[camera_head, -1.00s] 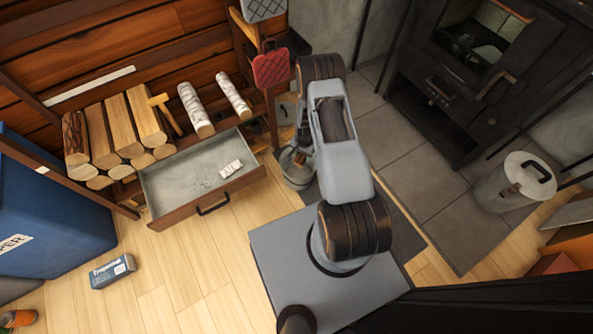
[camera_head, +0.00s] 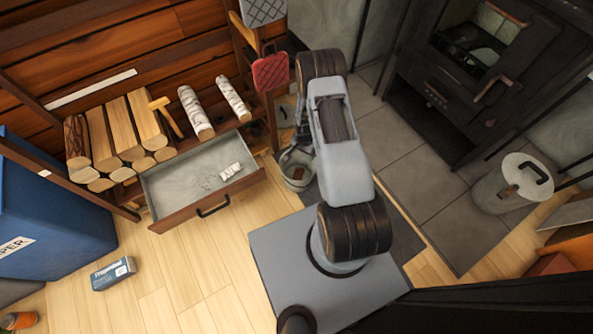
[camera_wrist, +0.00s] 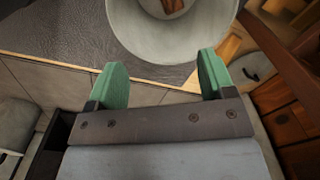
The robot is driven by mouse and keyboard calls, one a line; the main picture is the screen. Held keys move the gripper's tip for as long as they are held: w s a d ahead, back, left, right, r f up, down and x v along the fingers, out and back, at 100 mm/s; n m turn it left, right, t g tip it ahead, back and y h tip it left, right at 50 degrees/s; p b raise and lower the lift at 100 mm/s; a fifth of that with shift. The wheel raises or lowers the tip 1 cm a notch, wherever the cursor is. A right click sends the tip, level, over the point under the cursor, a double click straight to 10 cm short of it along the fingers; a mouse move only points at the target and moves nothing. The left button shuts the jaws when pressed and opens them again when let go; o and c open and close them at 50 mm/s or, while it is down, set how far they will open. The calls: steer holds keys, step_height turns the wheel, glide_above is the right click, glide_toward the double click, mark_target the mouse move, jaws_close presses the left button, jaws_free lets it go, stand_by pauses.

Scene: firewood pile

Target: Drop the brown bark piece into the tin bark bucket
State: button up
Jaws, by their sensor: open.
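The tin bark bucket (camera_head: 299,182) stands on the floor just right of the open drawer, partly hidden behind my arm. In the wrist view the pale round bucket (camera_wrist: 150,45) fills the top middle, cut off by the upper edge. The brown bark piece (camera_wrist: 173,5) lies inside it, partly out of frame. A small brown patch of it also shows inside the bucket in the head view (camera_head: 297,172). My gripper (camera_wrist: 160,62) has its two green fingers wide apart, with nothing between them. It is close above the near side of the bucket.
An open drawer (camera_head: 205,200) with a small white item inside is left of the bucket. Stacked logs (camera_head: 125,130) lie on the shelf above. A lidded metal pail (camera_head: 500,195) stands right, by the black stove (camera_head: 450,110). A blue box (camera_head: 112,273) lies on the floor.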

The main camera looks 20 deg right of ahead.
step_height(320, 180, up, 11)
steer(key=p, duration=0.3)
stand_by(0.5)
steer(key=s+a+r+n+t+p, duration=0.15)
steer(key=r+p, duration=0.55)
steer(key=r, duration=1)
steer(key=w+a+r+n+p, duration=0.1)
steer(key=a+r+n+p, duration=0.35)
steer(key=r, duration=1.15)
steer(key=s+a+r+n+p, duration=0.1)
steer(key=s+r+p, duration=0.4)
steer(key=r, duration=0.5)
steer(key=s+a+r+n+t+p, duration=0.1)
steer(key=s+r+p, duration=0.4)
steer(key=r, duration=0.5)
steer(key=s+a+r+n+t+p, duration=0.1)
steer(key=s+a+r+n+p, duration=0.1)
steer(key=s+r+p, duration=0.4)
step_height(320, 180, up, 4)
steer(key=shift+a+r+n, duration=0.2)
steer(key=shift+a+n, duration=0.05)
steer(key=shift+n, duration=0.25)
